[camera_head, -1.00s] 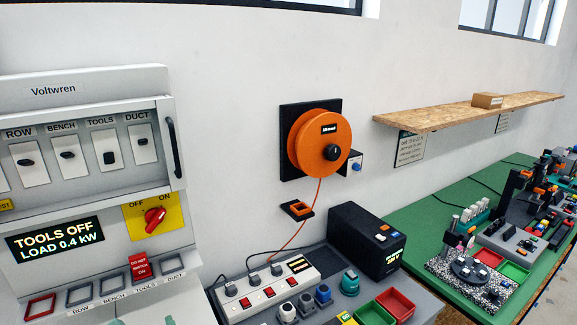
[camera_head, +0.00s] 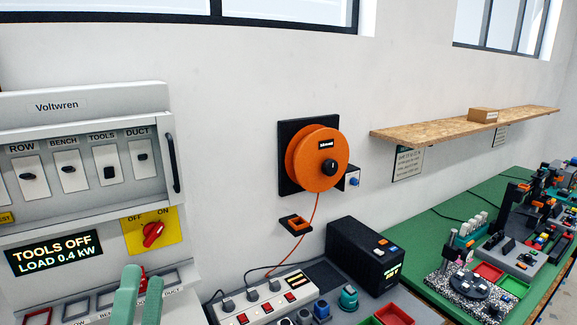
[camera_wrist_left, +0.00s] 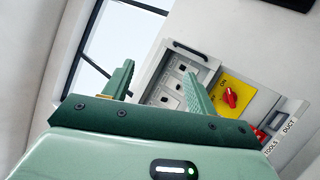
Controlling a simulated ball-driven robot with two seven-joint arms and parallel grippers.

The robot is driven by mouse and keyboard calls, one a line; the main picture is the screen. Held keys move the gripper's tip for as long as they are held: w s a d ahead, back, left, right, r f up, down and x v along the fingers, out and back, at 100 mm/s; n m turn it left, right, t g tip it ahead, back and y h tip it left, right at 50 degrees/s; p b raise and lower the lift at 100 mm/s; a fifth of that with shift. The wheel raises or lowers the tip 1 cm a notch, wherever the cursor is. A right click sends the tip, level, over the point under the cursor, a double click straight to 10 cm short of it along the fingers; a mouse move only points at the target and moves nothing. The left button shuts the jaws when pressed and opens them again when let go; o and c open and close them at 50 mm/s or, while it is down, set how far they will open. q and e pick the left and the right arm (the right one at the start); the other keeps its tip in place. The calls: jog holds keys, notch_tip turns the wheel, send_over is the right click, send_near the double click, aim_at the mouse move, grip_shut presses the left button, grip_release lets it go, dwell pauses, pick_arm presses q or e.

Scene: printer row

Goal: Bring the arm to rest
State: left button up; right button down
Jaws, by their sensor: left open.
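My left gripper (camera_head: 139,296) is green and shows at the bottom left of the head view, in front of the lower part of the grey Voltwren panel (camera_head: 75,92). Its two fingers are apart with nothing between them. In the left wrist view the same open fingers (camera_wrist_left: 158,82) point towards the panel (camera_wrist_left: 188,68) and the window. The fingers partly cover the red tag and the row of frames low on the panel. My right gripper is in neither view.
The red rotary switch (camera_head: 153,234) sits on a yellow plate. A power strip (camera_head: 262,306), a black box (camera_head: 363,255) and an orange reel (camera_head: 318,160) are to the right. A wooden shelf (camera_head: 440,130) is on the wall above a green bench (camera_head: 440,222).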

pick_arm(q)
jog(key=d+f+m+g+h, duration=0.65)
jog(key=m+h, duration=0.35)
jog(key=m, duration=0.6)
notch_tip(320, 180, down, 12)
jog(key=s+a+m+g+y, duration=0.1)
jog(key=a+m+g+y, duration=0.15)
jog(key=m+g, duration=0.3)
jog(key=s+a+f+m+g+y, duration=0.25)
jog(key=s+a+f+y, duration=0.2)
jog(key=a, duration=0.35)
jog(key=s+a+f+m+g+y, duration=0.2)
jog(key=s+a+f+g+y, duration=0.3)
jog(key=a, duration=0.3)
jog(key=s+d+f+g+h+b, duration=0.15)
jog(key=f+b, duration=0.25)
jog(key=f, duration=1.2)
jog(key=d+f+b, duration=0.3)
jog(key=f+b, duration=0.1)
jog(key=f, duration=1.1)
jog(key=s+f+n+g+h+b, duration=0.1)
jog(key=s+f+b, duration=0.3)
jog(key=s+f, duration=0.6)
jog(key=s+f+n+g+h+b, duration=0.1)
jog(key=s+f+b, duration=0.3)
jog(key=s+f, duration=0.6)
notch_tip(320, 180, down, 7)
jog(key=shift+d+f+n+g, duration=0.2)
jog(key=shift+d+n+g, duration=0.25)
jog(key=shift+n+g, duration=0.2)
